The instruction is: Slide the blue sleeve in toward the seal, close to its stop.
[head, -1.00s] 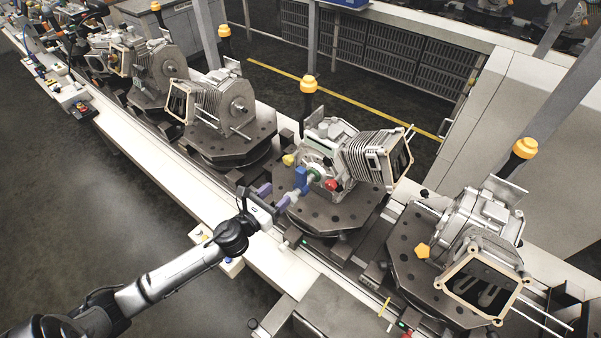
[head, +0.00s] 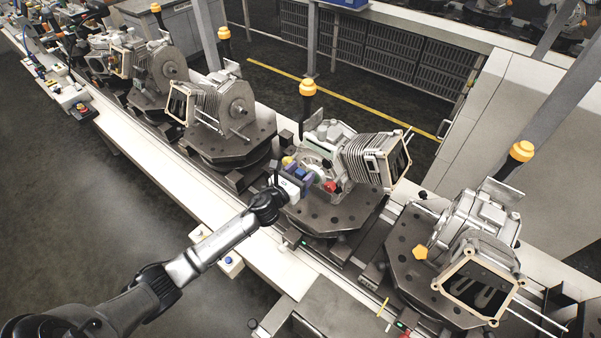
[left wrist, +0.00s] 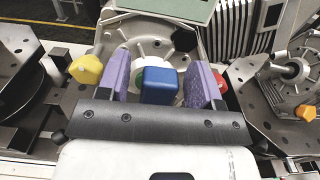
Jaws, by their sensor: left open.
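The blue sleeve (head: 302,174) is at the front face of the middle engine casing. In the left wrist view it shows as a blue block (left wrist: 161,87) between the two purple fingers. My left gripper (head: 299,177) is open around it, with a visible gap on each side. The green seal (left wrist: 139,81) is mostly hidden behind the sleeve, and a bit of green (head: 316,177) shows in the head view. I cannot tell how wide the gap between sleeve and seal is. My right gripper is not in view.
A yellow knob (left wrist: 87,70) sits left of the fingers and a red knob (head: 331,187) right of them. The casing stands on a dark round fixture plate (head: 333,222). Another engine (head: 473,228) stands to the right. The white rail (head: 285,265) in front is mostly clear.

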